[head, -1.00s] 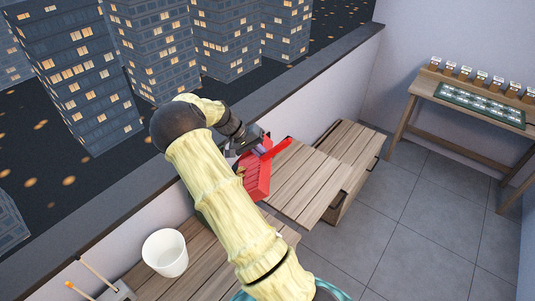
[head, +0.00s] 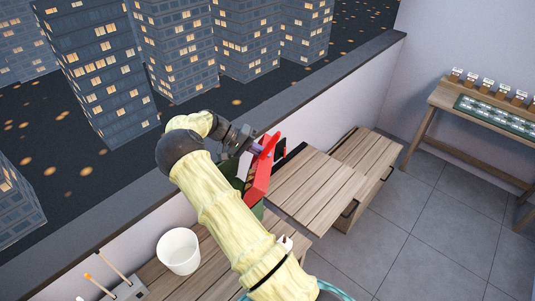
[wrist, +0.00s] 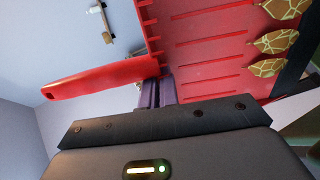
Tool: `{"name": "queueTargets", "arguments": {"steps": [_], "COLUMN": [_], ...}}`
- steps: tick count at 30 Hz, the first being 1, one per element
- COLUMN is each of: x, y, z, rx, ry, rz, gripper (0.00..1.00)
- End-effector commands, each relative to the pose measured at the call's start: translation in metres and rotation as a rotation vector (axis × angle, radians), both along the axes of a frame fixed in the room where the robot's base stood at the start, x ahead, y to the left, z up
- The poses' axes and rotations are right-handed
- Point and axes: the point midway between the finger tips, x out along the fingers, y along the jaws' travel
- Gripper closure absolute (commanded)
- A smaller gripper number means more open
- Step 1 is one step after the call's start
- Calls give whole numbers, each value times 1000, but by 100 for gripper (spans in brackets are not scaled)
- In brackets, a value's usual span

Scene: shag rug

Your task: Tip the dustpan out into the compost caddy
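The red dustpan (head: 257,182) is held up over the wooden bench, its pan tilted steeply. In the wrist view the ribbed pan (wrist: 205,50) fills the top, with the red handle (wrist: 100,78) reaching left. Several olive patterned leaves (wrist: 276,42) lie along the pan's right part. My gripper (head: 258,147) is shut on the dustpan near where handle and pan meet; its purple fingers (wrist: 160,92) show there. A dark green container (head: 245,164), probably the compost caddy, stands behind and below the pan, mostly hidden by the pan and my arm.
A white bucket (head: 178,251) stands on the bench at lower left, near thin sticks in a grey block (head: 128,290). A wooden table top (head: 313,188) and cabinet (head: 366,170) lie right of the dustpan. The parapet (head: 345,65) runs behind.

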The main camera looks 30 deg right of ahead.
Motion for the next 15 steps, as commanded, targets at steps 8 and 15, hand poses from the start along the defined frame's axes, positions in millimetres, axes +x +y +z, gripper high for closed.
{"name": "queueTargets", "arguments": {"steps": [8,15], "x": [10,18], "y": [14,24], "z": [6,10], "rx": [-70,-127], "ry": [50,89], "rz": [1,0], "gripper": [100,100]}}
